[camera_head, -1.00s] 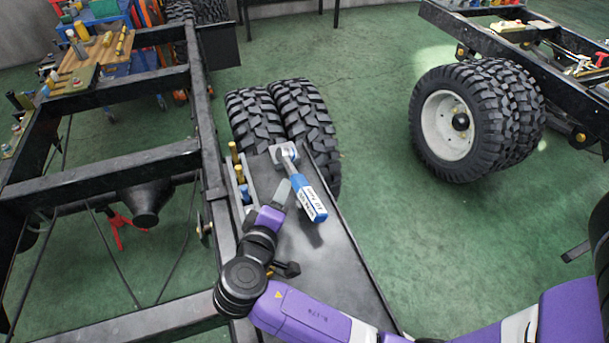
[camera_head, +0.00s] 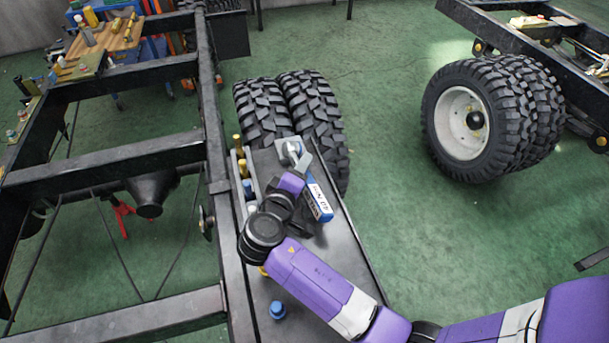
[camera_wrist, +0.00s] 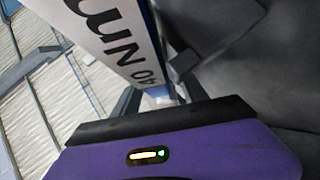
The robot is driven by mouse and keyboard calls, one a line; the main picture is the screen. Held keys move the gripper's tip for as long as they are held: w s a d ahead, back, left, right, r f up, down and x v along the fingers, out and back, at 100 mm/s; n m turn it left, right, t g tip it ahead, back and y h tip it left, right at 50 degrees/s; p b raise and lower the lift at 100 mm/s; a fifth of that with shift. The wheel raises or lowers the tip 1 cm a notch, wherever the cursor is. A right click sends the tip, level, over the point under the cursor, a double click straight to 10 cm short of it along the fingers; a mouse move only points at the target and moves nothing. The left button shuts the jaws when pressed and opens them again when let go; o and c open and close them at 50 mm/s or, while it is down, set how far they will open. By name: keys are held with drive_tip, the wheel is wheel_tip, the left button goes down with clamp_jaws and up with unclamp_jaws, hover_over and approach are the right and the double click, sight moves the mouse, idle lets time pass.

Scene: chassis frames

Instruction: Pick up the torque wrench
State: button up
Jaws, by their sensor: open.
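The torque wrench (camera_head: 320,203) has a blue and white handle and a grey head. It is at the dark shelf beside the truck frame, its head toward the tires, its middle partly hidden behind my arm. In the wrist view, the wrench's white label (camera_wrist: 112,38) reads "40 Nm" and fills the upper left, very close. My gripper (camera_wrist: 158,88) is open, its dark fingers near the label's lower end. I cannot tell whether they touch the wrench. In the head view, my purple wrist hides most of the gripper.
The dark shelf (camera_head: 335,262) holds a small rack with brass and blue pieces (camera_head: 241,165) left of the wrench, and a blue-topped piece (camera_head: 277,310) nearer. Big tires (camera_head: 312,110) stand just behind. The black truck frame (camera_head: 222,150) runs along the left. Green floor lies right.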

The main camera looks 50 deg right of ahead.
clamp_jaws()
idle(1.4)
